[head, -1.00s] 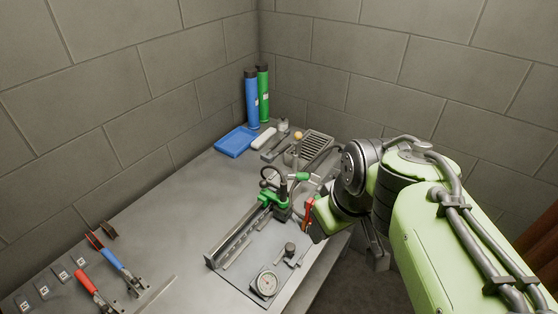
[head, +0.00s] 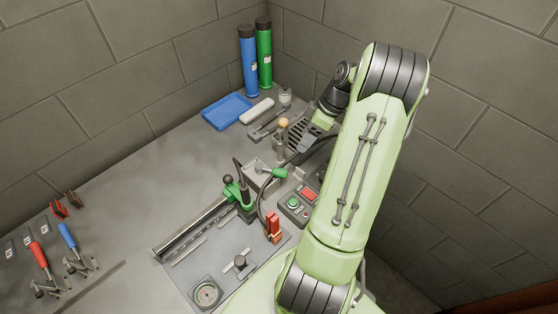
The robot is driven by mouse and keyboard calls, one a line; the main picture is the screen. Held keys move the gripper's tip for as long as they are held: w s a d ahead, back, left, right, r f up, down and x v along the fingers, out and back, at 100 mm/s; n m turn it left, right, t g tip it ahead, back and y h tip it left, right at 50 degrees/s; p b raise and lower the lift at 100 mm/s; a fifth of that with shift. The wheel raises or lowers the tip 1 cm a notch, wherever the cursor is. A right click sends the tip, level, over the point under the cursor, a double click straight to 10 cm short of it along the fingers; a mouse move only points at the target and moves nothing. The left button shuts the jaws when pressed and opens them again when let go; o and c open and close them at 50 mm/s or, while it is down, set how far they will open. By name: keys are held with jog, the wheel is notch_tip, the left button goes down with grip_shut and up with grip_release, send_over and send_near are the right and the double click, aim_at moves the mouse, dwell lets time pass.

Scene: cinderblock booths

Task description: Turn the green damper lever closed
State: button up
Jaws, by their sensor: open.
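A short green handle (head: 280,173), which appears to be the damper lever, sticks out sideways near a grey box-like fixture in the middle of the bench in the head view. Its pivot is too small to make out clearly. My gripper (head: 303,145) is above the back right part of the bench, beyond and to the right of the green handle and apart from it. It is open, with nothing seen between the fingers. The fingertips are small and partly lost against the dark slotted block behind them.
A green carriage (head: 236,192) on a rail, a red upright part (head: 273,228) and a button box (head: 297,204) stand close around the handle. A dial gauge (head: 206,293) lies in front. A blue tray (head: 227,111) is at the back.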

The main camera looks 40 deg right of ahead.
aim_at(283, 170)
jog(key=x, duration=1.3)
jog(key=shift+s+a+f, duration=0.1)
jog(key=shift+a+f, duration=0.05)
jog(key=shift+a, duration=0.35)
jog(key=shift+a+f, duration=0.1)
jog(key=shift+f, duration=0.45)
grip_shut()
